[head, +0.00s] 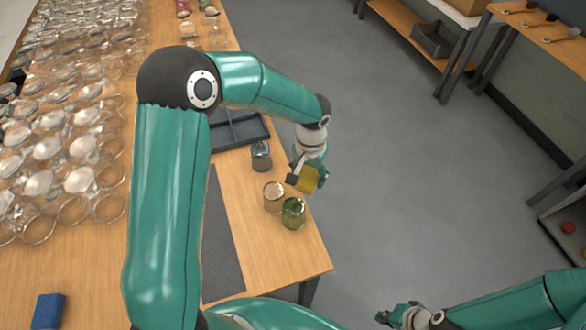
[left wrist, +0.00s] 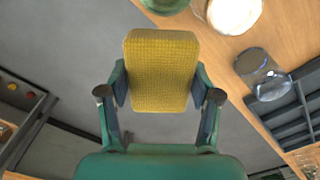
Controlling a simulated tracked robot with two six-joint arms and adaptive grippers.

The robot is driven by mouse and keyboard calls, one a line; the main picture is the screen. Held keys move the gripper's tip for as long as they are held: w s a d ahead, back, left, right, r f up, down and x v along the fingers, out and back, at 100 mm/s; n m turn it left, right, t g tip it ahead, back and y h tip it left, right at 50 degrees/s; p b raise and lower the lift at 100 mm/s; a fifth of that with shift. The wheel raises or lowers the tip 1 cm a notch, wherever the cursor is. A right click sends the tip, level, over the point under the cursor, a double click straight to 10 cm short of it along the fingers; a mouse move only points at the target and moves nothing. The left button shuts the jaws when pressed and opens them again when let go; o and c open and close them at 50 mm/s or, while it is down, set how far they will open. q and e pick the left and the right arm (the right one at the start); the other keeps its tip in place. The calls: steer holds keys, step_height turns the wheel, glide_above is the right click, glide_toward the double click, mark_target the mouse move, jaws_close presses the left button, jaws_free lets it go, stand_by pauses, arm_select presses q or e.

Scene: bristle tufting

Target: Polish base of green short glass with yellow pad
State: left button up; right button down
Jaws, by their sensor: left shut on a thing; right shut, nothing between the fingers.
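The green short glass (head: 293,213) stands on the wooden table near its right edge in the head view. Part of it shows at the top edge of the left wrist view (left wrist: 165,4). My left gripper (head: 305,177) is shut on the yellow pad (left wrist: 162,70), which it holds in the air just above and beyond the green glass, apart from it. The pad also shows in the head view (head: 308,180). My right gripper (head: 394,314) is shut and empty, low at the bottom of the head view, off the table.
A clear amber-tinted glass (head: 273,196) stands close beside the green glass. A dark grey glass (head: 261,156) and a dark divided tray (head: 236,130) are farther back. Many clear glasses (head: 60,160) crowd the left. A blue block (head: 48,311) lies front left. A dark mat (head: 220,245) covers the middle.

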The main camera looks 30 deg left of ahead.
mark_target(294, 213)
arm_select(q)
steer(key=shift+r, duration=0.3)
steer(key=s+a+r+n, duration=0.2)
steer(key=s+r+n, duration=0.1)
steer(key=s+r, duration=0.2)
steer(key=shift+n, duration=0.3)
steer(key=shift+w+d+f+b, duration=0.1)
steer(key=shift+w+f+b, duration=0.05)
steer(key=shift+f+b, duration=2.2)
steer(key=shift+f+p, duration=0.45)
steer(key=shift+p, duration=0.05)
steer(key=shift+f+b, duration=1.1)
steer(key=shift+b, duration=0.05)
